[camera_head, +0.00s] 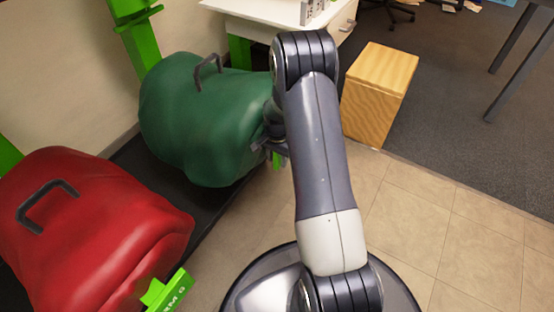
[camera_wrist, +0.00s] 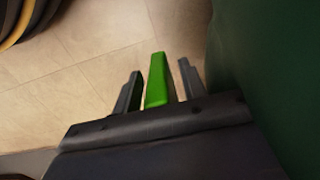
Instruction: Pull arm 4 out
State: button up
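My gripper (camera_wrist: 160,67) is beside the lower right side of the green saddle (camera_head: 200,118). In the wrist view its two dark fingers stand apart, one on each side of a bright green bar (camera_wrist: 157,88). A narrow gap shows between the bar and each finger, so the gripper looks open around it. In the head view a small piece of the green bar (camera_head: 277,161) shows just under the gripper. No arm 4 label is visible; my arm and the saddle hide much of that spot. The saddle's dark side (camera_wrist: 275,70) fills the right of the wrist view.
A red saddle (camera_head: 95,235) sits at lower left, with a green arm labelled "ARM 6" (camera_head: 168,293) at its front. A wooden box (camera_head: 378,95) and a white desk (camera_head: 270,12) stand behind. Tiled floor (camera_head: 440,240) is clear to the right.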

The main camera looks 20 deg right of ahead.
grip_shut()
dwell(0.5)
